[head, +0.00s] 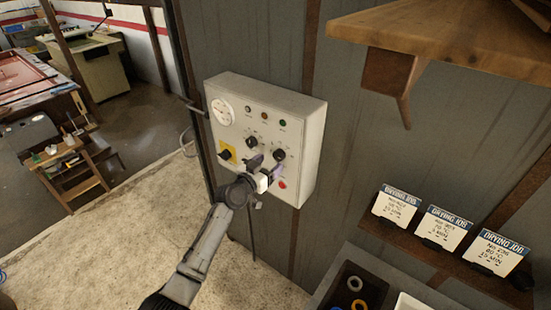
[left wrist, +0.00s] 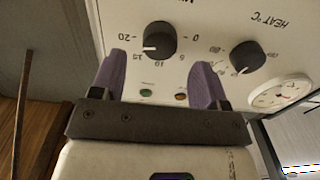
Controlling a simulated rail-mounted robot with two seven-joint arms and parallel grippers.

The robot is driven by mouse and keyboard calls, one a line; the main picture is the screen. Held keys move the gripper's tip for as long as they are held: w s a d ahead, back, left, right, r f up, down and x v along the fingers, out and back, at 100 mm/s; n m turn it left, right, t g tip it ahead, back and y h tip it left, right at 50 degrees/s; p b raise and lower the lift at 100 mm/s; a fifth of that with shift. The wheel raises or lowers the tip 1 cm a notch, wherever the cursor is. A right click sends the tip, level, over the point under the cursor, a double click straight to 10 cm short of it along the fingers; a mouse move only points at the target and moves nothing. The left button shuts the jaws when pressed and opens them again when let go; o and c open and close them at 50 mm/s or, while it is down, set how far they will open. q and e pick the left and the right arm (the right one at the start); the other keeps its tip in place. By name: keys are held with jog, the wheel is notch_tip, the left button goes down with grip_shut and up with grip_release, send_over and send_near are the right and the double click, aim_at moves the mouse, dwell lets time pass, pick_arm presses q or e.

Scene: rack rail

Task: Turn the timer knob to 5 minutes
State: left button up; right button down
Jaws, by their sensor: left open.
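The timer knob (head: 279,154) is the black right-hand knob on the pale control box (head: 312,135). In the left wrist view, which is upside down, the timer knob (left wrist: 160,38) has a scale from 0 to 20. Its white mark points to the left, on the side of 15 and 20. My left gripper (head: 267,167) is open in front of the box, just below and left of the timer knob. In the wrist view its purple fingertips (left wrist: 163,72) are apart with nothing between them, and the knob shows beyond the gap. My right gripper is not in view.
The heat knob (head: 252,141) is left of the timer knob. The box also has a gauge (head: 222,111), a yellow-backed switch (head: 226,155), a red button (head: 282,185) and small lamps. A wooden shelf (head: 450,35) juts out at upper right. Drying job cards (head: 446,228) stand lower right.

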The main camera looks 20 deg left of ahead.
aim_at(277, 157)
pick_arm(q)
jog(key=shift+b+x, duration=0.35)
jog(key=shift+x, duration=1.6)
jog(key=c, duration=0.9)
jog(key=shift+d, duration=0.1)
